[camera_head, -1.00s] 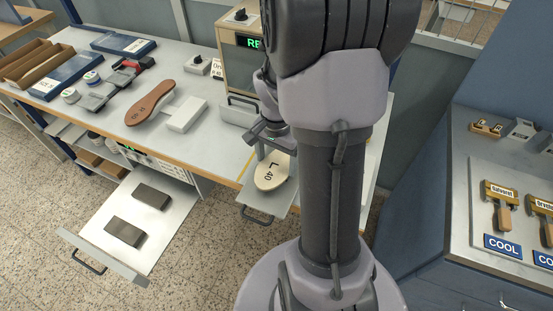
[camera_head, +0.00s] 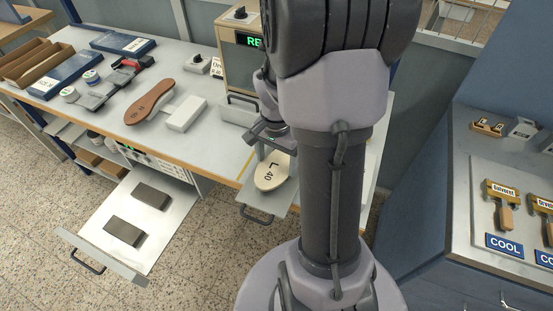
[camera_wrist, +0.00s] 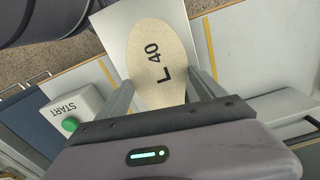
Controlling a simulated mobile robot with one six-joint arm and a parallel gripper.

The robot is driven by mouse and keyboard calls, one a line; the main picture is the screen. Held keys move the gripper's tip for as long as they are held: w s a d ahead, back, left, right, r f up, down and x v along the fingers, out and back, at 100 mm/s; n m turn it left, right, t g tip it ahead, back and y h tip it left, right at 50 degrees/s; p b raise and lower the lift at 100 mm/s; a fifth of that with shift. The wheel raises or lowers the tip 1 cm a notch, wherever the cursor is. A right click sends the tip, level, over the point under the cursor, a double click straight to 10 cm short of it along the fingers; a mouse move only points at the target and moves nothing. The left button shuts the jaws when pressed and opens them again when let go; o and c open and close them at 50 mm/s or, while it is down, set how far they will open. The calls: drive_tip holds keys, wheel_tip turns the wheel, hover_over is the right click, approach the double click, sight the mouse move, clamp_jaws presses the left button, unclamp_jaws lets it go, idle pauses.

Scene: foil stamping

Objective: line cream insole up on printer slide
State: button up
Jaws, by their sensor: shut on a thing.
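The cream insole (camera_head: 271,172), marked "L 40", lies over the pulled-out printer slide (camera_head: 257,206) at the bench's front edge. In the wrist view the insole (camera_wrist: 158,62) points its rounded end away from me, over the pale slide plate (camera_wrist: 114,22). My gripper (camera_wrist: 165,92) is shut on the insole, one finger at each side edge. In the head view my gripper (camera_head: 272,142) is partly hidden by my arm. The insole's near end is hidden under the gripper body. I cannot tell whether the insole touches the slide.
The printer (camera_head: 240,57) with a green display stands behind the slide. A brown insole (camera_head: 149,103) and a white block (camera_head: 186,114) lie to the left on the bench. An open drawer (camera_head: 100,236) with two dark blocks juts out at front left. A START button (camera_wrist: 70,124) shows in the wrist view.

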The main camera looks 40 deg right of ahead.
drive_tip(key=shift+f, duration=0.15)
drive_tip(key=o, duration=1.4)
wheel_tip(320, 180, up, 18)
drive_tip(key=p, duration=0.7)
drive_tip(key=shift+f, duration=0.25)
